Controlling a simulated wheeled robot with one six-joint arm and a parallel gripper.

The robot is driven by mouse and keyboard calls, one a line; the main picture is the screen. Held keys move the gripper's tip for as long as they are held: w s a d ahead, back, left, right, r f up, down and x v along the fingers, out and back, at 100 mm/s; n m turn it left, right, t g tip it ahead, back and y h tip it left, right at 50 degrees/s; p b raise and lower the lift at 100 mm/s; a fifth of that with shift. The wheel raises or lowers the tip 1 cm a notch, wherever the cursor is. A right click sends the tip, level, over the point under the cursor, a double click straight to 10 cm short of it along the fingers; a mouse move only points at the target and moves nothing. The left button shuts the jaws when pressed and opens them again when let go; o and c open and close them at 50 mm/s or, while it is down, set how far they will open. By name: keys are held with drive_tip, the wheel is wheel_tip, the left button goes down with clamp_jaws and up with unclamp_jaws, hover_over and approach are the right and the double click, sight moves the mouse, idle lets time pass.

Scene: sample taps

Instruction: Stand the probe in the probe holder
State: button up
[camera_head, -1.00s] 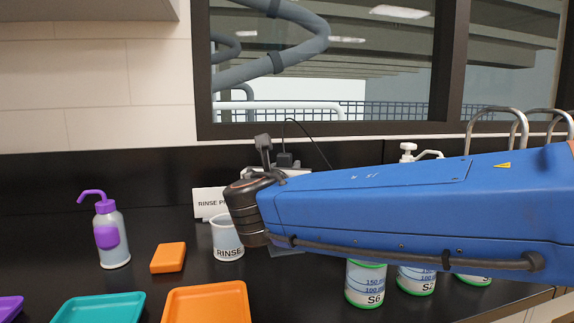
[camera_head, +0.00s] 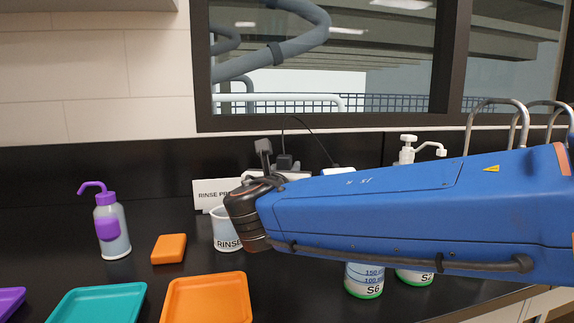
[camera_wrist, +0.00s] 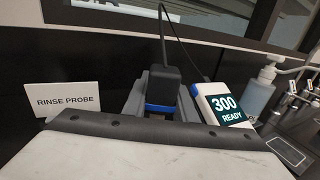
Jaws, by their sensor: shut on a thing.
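The probe is a black block (camera_wrist: 162,84) with a blue band low on it and a black cable from its top. In the wrist view it sits between the grey fingers of my gripper (camera_wrist: 160,104), which is shut on it. The probe looks roughly upright. In the head view its black top (camera_head: 285,161) shows behind my wrist, by a grey part of my gripper (camera_head: 264,152). The probe's lower end is hidden. I cannot make out the probe holder; my gripper and arm cover that area. A white meter (camera_wrist: 207,92) reading "300 READY" stands right of the probe.
A RINSE beaker (camera_head: 226,242) and a RINSE PROBE sign (camera_head: 207,194) are beside my wrist. Sample bottle S6 (camera_head: 365,291) and others stand under my arm. A white pump bottle (camera_head: 407,152), purple-topped wash bottle (camera_head: 112,238), orange block (camera_head: 169,249) and trays (camera_head: 240,311) are around.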

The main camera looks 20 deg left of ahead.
drive_tip(key=shift+f, duration=1.95)
drive_tip(key=o, duration=1.8)
drive_tip(key=shift+s+d+r, duration=0.15)
drive_tip(key=shift+s, duration=0.85)
drive_tip(key=shift+s+d+r, duration=0.2)
drive_tip(key=shift+s, duration=0.75)
drive_tip(key=shift+s+d+r, duration=0.15)
drive_tip(key=shift+s, duration=0.85)
